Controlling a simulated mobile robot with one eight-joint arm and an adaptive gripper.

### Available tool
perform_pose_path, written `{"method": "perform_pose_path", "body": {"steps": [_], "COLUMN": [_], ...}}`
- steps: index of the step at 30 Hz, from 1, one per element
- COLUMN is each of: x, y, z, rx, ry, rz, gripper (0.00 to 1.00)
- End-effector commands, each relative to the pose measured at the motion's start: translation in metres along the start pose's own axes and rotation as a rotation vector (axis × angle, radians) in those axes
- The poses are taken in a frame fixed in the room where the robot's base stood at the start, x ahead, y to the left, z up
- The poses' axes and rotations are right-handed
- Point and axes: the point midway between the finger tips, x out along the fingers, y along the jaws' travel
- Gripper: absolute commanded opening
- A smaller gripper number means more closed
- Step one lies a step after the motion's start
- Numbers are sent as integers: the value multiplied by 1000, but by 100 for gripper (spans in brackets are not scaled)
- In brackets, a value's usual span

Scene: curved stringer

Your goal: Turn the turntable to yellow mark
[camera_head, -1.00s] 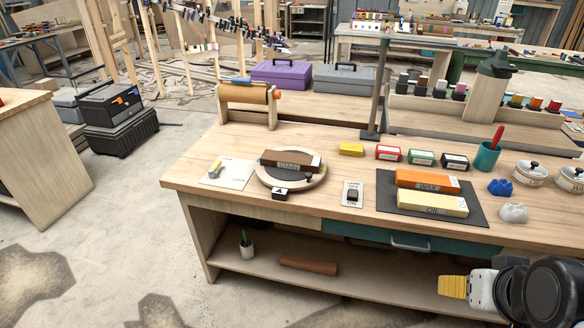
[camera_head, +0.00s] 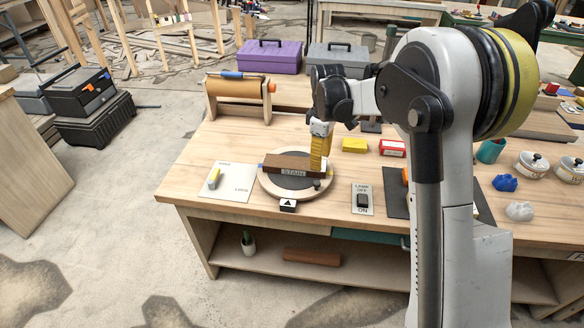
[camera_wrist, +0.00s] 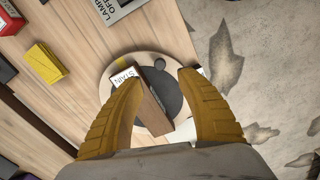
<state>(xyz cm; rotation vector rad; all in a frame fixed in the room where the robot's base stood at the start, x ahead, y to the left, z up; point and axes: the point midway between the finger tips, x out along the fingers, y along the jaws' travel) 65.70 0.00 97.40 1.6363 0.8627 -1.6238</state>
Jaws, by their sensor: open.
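The turntable (camera_head: 268,187) is a pale round disc with a dark centre on the workbench; it also shows in the wrist view (camera_wrist: 146,57). A brown block labelled STAIN (camera_head: 285,167) lies across it. A small yellow patch (camera_wrist: 120,62) shows on the rim in the wrist view. A black pointer block with a white triangle (camera_head: 288,205) sits at its front edge. My gripper (camera_head: 316,167) points down over the right part of the turntable. In the wrist view its yellow fingers (camera_wrist: 160,78) are open on either side of the brown block; contact cannot be told.
A yellow block (camera_head: 354,145) and a paper-roll stand (camera_head: 238,97) are behind. My arm hides much of the bench's right side.

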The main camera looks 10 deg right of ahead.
Motion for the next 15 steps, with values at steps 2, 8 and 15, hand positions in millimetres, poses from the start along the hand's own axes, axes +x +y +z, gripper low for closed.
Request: {"method": "perform_pose_path", "body": {"steps": [2,8,15], "x": [6,34,83], "y": [3,3,3], "z": [-2,-2,-2], "rx": [-15,-19,-18], "ry": [-5,-7,-6], "rz": [-8,-10,-9], "gripper": [44,44,44]}}
